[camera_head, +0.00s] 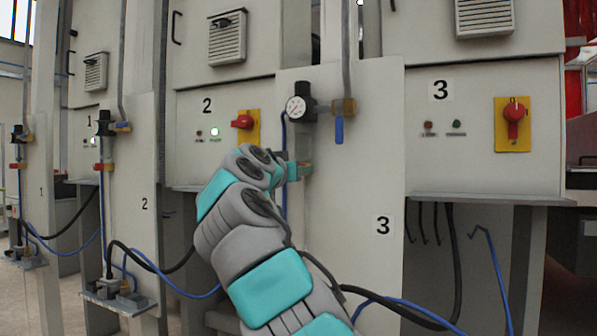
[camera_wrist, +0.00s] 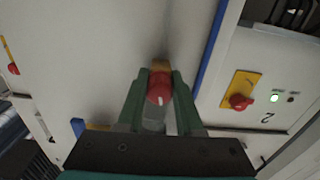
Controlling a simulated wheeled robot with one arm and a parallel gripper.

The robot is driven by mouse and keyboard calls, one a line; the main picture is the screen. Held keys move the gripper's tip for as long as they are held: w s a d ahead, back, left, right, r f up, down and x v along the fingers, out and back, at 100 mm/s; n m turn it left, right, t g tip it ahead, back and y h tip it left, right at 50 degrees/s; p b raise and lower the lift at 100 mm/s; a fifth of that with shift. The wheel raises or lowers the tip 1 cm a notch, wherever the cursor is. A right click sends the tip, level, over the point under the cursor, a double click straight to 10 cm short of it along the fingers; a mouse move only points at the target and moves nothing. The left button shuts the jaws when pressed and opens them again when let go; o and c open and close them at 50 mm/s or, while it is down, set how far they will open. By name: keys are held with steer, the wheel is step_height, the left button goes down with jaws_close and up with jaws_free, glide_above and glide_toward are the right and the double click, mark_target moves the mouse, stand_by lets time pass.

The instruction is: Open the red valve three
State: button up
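The red valve three handle (camera_wrist: 159,88) shows in the wrist view between the two green fingers of my gripper (camera_wrist: 160,82). The fingers lie against it on both sides with no clear gap, and its brass body (camera_wrist: 161,65) shows just beyond. In the head view my gripper (camera_head: 293,171) is at the left part of panel three (camera_head: 350,190), below the pressure gauge (camera_head: 296,107). There my gripper and arm hide the red handle, and only a bit of brass (camera_head: 307,169) shows at the fingertips.
A blue-handled valve (camera_head: 339,128) hangs from the brass fitting right of the gauge. A red rotary switch (camera_head: 514,112) sits on a yellow plate on cabinet three. Panel two (camera_head: 134,190) stands to the left. Blue and black hoses run low in front of the panels.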

jaws_close()
steer(key=shift+r+n+p, duration=0.15)
steer(key=shift+n+p, duration=0.15)
steer(key=shift+n, duration=0.3)
steer(key=o, duration=0.5)
jaws_free()
